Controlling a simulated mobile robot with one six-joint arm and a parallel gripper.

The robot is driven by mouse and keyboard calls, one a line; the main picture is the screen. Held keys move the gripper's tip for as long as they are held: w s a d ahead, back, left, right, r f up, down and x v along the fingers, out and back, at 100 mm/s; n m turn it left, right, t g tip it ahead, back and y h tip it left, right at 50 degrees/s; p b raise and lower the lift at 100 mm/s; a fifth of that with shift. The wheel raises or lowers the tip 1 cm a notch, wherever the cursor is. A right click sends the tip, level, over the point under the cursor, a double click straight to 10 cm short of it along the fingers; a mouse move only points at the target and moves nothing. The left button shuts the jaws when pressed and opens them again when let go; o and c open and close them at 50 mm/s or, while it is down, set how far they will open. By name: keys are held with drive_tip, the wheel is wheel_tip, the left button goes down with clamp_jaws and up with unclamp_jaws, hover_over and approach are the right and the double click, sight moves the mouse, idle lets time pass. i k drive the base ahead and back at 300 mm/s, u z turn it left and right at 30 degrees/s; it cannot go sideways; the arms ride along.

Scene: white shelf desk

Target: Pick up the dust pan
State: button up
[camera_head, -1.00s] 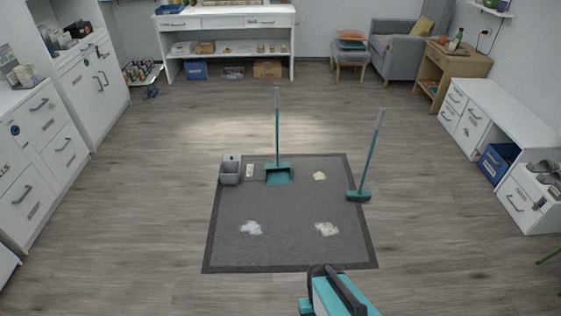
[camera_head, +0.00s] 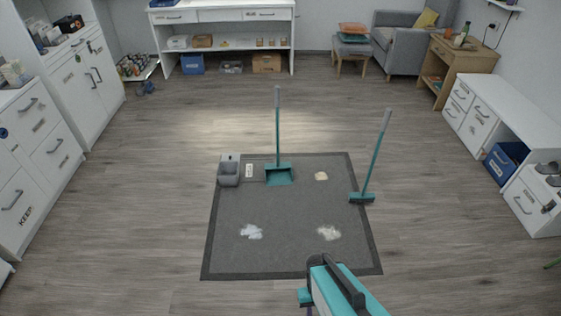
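The teal dust pan (camera_head: 279,174) stands on the back part of the dark grey mat (camera_head: 290,210), its long handle (camera_head: 277,120) upright with a grey top. A teal broom (camera_head: 362,197) stands at the mat's right edge, its handle leaning right. A teal, white and black part of my arm (camera_head: 345,290) shows at the bottom edge, well short of the dust pan. No fingertips of my gripper can be made out. Nothing of my arm touches the dust pan.
A small grey bin (camera_head: 229,175) stands left of the dust pan, beside a small white card (camera_head: 249,171). White powder patches (camera_head: 251,232) and a beige patch (camera_head: 321,176) lie on the mat. White cabinets line both sides.

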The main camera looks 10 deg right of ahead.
sight(278, 173)
drive_tip(key=z, duration=0.05)
drive_tip(key=i, duration=0.4)
drive_tip(key=z, duration=0.05)
drive_tip(key=k, duration=0.6)
drive_tip(key=u, duration=0.4)
drive_tip(key=i, duration=0.75)
drive_tip(key=u, duration=0.8)
drive_tip(key=i, duration=1.85)
drive_tip(key=u, duration=0.05)
